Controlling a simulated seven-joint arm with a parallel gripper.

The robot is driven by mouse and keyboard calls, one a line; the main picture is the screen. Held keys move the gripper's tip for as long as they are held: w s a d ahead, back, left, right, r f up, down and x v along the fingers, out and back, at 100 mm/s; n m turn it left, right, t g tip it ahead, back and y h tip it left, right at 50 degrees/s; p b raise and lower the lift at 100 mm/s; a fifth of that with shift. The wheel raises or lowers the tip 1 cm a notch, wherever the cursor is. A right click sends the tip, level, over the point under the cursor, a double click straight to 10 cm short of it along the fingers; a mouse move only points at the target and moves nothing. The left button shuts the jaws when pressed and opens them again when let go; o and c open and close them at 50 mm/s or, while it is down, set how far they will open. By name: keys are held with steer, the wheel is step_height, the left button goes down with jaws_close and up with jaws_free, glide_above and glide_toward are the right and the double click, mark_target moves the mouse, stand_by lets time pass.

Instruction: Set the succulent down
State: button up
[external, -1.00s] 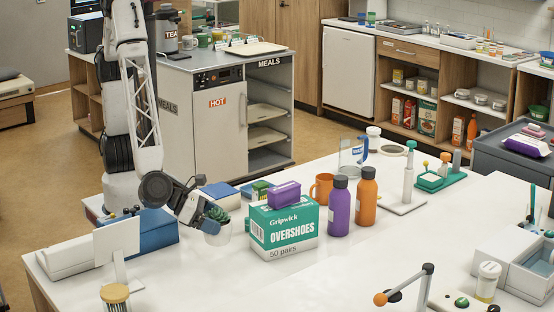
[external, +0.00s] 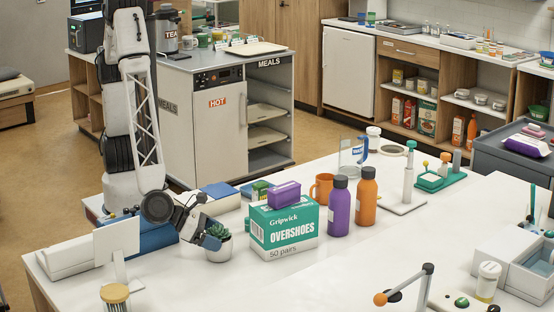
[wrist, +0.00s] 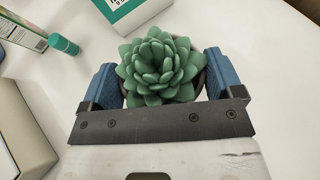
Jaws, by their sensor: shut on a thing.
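The green and white overshoes box (external: 284,232) stands close on the right with a purple case (external: 284,195) on top. A blue box (external: 152,232) and a white sign (external: 117,240) are to the left. The table in front (external: 220,285) is clear.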

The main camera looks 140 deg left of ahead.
stand_by(0.3)
steer(key=o, duration=0.9)
steer(key=shift+f, duration=0.15)
steer(key=v, duration=1.2)
